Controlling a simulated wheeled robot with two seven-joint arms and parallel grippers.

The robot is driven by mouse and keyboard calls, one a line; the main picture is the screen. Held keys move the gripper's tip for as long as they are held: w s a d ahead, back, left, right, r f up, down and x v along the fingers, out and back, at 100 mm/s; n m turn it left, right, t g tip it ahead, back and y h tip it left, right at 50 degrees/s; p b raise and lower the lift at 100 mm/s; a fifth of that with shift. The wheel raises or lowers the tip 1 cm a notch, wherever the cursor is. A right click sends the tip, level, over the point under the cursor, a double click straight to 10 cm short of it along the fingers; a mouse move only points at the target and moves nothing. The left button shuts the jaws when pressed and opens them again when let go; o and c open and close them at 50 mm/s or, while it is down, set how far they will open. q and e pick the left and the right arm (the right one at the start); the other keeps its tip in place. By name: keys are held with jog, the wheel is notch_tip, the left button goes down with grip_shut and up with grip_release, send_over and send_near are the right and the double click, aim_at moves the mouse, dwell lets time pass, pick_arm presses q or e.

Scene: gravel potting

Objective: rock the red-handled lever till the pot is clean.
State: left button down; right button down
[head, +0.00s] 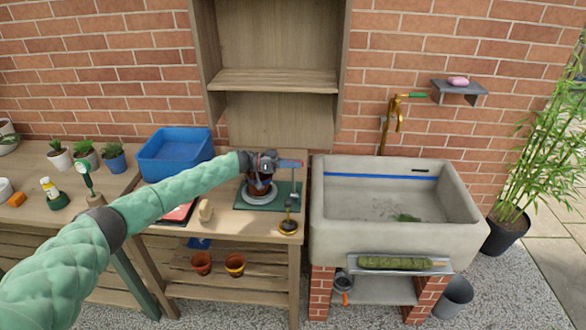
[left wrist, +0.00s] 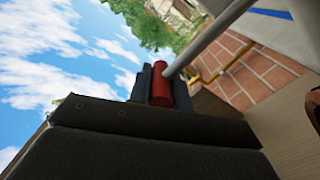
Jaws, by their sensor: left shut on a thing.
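The red lever handle (head: 290,163) joins a thin metal rod (head: 294,190) at the right side of a green base (head: 277,202) on the wooden bench. My left gripper (head: 270,162) is shut on this handle. In the left wrist view the red handle (left wrist: 161,90) sits at the dark fingers (left wrist: 148,85), with the grey metal rod (left wrist: 212,38) running up to the right. A brown pot (head: 257,186) stands on a pale round plate (head: 259,197) on the base. My gripper and forearm partly cover it, so how clean it is cannot be told. My right gripper is not in view.
A blue tub (head: 174,155) stands left of the base. A small brass-coloured dish (head: 289,227) sits at the bench front. A concrete sink (head: 395,245) adjoins the bench on the right. Two terracotta pots (head: 202,263) stand on the lower shelf. A wooden shelf unit (head: 274,80) is behind.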

pick_arm(q)
jog(key=shift+f, duration=0.15)
jog(key=c, duration=1.3)
grip_release()
jog(key=shift+w, duration=0.1)
